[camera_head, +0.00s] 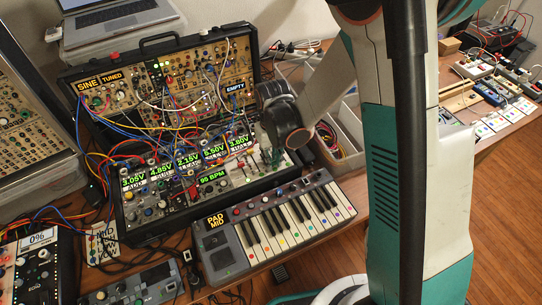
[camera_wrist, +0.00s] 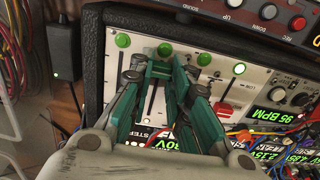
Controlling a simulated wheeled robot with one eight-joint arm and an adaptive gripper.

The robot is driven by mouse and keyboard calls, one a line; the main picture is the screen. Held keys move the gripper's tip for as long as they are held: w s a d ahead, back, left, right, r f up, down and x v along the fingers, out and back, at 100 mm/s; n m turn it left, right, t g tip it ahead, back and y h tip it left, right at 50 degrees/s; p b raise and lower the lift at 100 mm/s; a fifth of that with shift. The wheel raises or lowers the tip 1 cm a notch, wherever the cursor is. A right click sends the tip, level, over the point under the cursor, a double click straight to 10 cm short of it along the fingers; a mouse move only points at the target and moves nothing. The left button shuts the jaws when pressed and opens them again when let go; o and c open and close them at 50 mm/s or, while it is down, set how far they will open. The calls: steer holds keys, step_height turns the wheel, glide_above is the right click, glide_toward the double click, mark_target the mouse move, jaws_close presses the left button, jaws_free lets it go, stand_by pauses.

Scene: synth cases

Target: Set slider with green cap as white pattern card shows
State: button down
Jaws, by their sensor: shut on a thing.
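In the head view, my gripper (camera_head: 273,150) reaches down to the panel, mostly hidden by my wrist.
Patch cables (camera_head: 165,110) crowd the synth case left of the gripper. A keyboard (camera_head: 280,225) stands in front, a cable bin (camera_head: 345,135) to the right. Several small cards (camera_head: 497,122) lie on the right-hand table. A black case rim (camera_wrist: 92,60) borders the slider panel.

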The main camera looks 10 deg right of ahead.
mark_target(273, 161)
steer(key=c, duration=1.8)
jaws_free()
steer(key=shift+s, duration=0.1)
steer(key=shift+o, duration=0.2)
step_height(273, 161, up, 12)
steer(key=s+d+r+m+t, duration=0.3)
steer(key=s+d+r+t, duration=0.4)
steer(key=s+d+r, duration=0.3)
steer(key=s+r, duration=0.3)
steer(key=s, duration=0.3)
steer(key=shift+d, duration=0.15)
